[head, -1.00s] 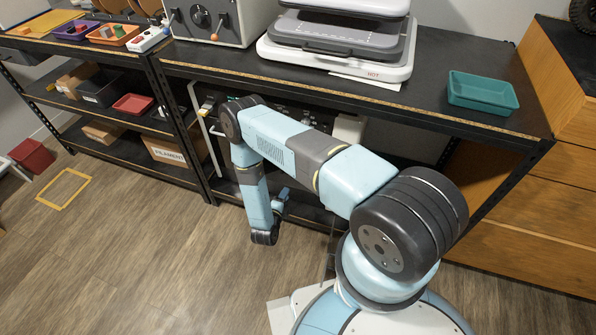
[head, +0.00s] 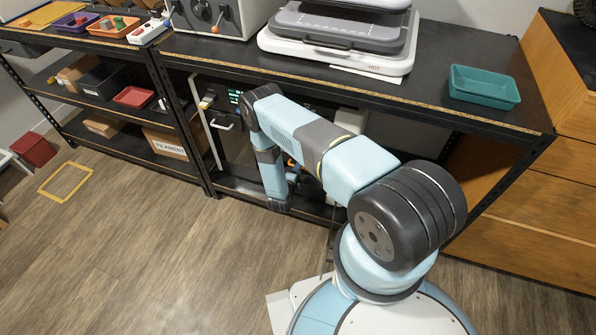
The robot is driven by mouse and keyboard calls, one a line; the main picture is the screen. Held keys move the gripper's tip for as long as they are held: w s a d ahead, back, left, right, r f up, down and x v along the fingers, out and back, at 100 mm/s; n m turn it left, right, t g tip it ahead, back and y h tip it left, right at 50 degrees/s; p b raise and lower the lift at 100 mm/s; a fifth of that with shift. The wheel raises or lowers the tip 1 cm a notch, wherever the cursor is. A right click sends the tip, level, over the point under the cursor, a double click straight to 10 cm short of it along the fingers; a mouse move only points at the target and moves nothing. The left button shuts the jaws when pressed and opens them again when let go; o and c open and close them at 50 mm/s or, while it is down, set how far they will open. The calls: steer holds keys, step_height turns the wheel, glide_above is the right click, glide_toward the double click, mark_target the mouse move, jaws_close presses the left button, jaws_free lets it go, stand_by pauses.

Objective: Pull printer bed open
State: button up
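A white-framed machine (head: 350,120), which looks like the printer, stands under the black workbench. Its dark inside shows a light handle (head: 222,124) at the left and small green lights. I cannot make out the printer bed clearly; my arm covers much of the opening. My arm reaches over and bends down in front of the machine. My gripper (head: 292,178) is partly hidden behind the wrist, low at the machine's opening, near a small orange part (head: 293,164). I cannot see its fingers or whether they touch anything.
The workbench (head: 440,75) edge runs above my forearm. On it stand a grey and white machine marked HOT (head: 375,62) and a teal tray (head: 484,86). A wooden drawer unit (head: 530,195) is at the right.

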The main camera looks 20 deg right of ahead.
steer(key=shift+w+d, duration=0.2)
steer(key=shift+c, duration=0.3)
jaws_close()
steer(key=shift+f, duration=0.1)
steer(key=shift+s+d, duration=0.1)
steer(key=shift+s, duration=0.15)
